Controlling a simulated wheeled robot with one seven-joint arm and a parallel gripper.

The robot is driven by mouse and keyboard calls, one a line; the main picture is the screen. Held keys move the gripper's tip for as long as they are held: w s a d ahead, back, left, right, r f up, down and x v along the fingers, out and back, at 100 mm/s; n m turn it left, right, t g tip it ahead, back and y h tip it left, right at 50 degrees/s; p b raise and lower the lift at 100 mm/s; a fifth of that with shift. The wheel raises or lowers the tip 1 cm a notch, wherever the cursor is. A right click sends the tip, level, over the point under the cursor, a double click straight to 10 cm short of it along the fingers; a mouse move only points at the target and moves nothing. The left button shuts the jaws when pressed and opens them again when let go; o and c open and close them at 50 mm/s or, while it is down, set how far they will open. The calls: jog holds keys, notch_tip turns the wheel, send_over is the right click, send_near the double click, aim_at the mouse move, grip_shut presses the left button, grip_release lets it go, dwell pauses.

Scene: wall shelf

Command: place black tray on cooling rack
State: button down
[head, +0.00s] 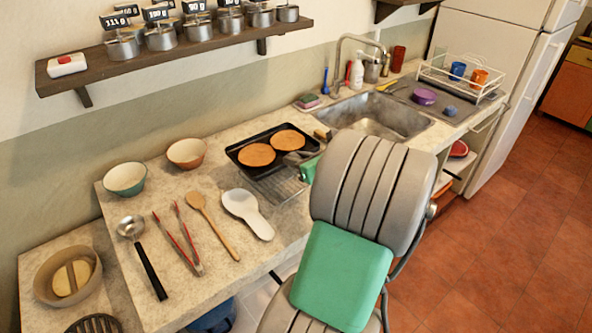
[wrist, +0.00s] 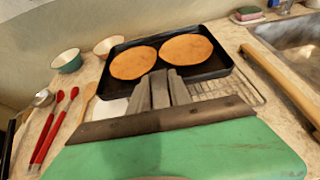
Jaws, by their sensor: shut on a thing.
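The black tray (head: 266,137) holds two round flat tan pieces and sits at the back of the counter, left of the sink. In the wrist view the tray (wrist: 216,68) lies ahead of my gripper (wrist: 160,82), whose fingers are shut on its near rim. In the head view my gripper (head: 300,157) is at the tray's right near side, partly hidden by my arm. The wire cooling rack (head: 283,189) shows in front of and partly under the tray; it also shows in the wrist view (wrist: 244,90). I cannot tell whether tray and rack touch.
Two bowls (head: 125,177) (head: 187,152) stand left of the tray. A ladle (head: 143,250), red tongs (head: 182,240), a wooden spoon (head: 212,222) and a white spoon rest (head: 247,211) lie in front. The sink (head: 375,117) is to the right; a shelf (head: 180,47) is above.

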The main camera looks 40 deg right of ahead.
aim_at(282, 153)
jog(key=f, duration=0.1)
jog(key=w+d+f, duration=0.2)
jog(key=shift+d+f, duration=0.15)
jog(key=shift+f, duration=0.15)
notch_tip(282, 153, down, 3)
jog(key=shift+w+d+f, duration=0.1)
jog(key=shift+w+f, duration=0.05)
jog(key=shift+f, duration=0.05)
jog(key=c, duration=1.2)
grip_release()
jog(key=shift+f, duration=0.1)
